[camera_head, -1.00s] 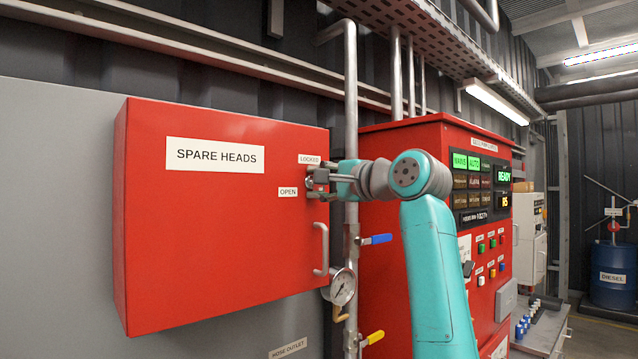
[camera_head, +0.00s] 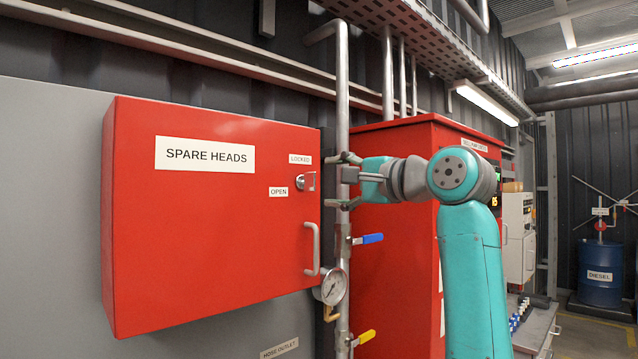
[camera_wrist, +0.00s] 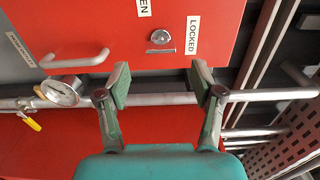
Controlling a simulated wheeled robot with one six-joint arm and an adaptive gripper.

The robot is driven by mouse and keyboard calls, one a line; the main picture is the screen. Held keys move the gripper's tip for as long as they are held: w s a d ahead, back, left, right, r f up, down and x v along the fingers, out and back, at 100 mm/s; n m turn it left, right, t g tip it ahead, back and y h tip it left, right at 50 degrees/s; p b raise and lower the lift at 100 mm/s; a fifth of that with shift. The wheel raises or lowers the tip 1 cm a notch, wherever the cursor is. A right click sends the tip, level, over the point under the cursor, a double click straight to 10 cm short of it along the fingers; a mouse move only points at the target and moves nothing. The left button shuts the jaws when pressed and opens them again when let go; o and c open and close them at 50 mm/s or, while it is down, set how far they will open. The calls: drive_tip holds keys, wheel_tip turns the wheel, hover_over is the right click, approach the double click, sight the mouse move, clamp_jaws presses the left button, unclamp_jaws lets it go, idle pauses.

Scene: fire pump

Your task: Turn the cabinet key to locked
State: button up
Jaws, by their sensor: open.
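The red cabinet (camera_head: 215,230) marked SPARE HEADS is closed on the wall. Its round silver lock (camera_head: 300,181) holds a key (camera_head: 311,181), whose flat bow looks upright, in line with the LOCKED label (camera_head: 300,159) above. The OPEN label (camera_head: 279,192) is left of the lock.
A vertical pipe (camera_head: 342,100) runs behind my gripper, with a blue-handled valve (camera_head: 368,239), a yellow-handled valve (camera_head: 363,338) and a gauge (camera_head: 333,287). The cabinet's handle (camera_head: 312,249) sticks out below the lock. A red control cabinet (camera_head: 395,290) stands behind my arm.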

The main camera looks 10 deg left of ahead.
drive_tip(key=shift+v, duration=2.3)
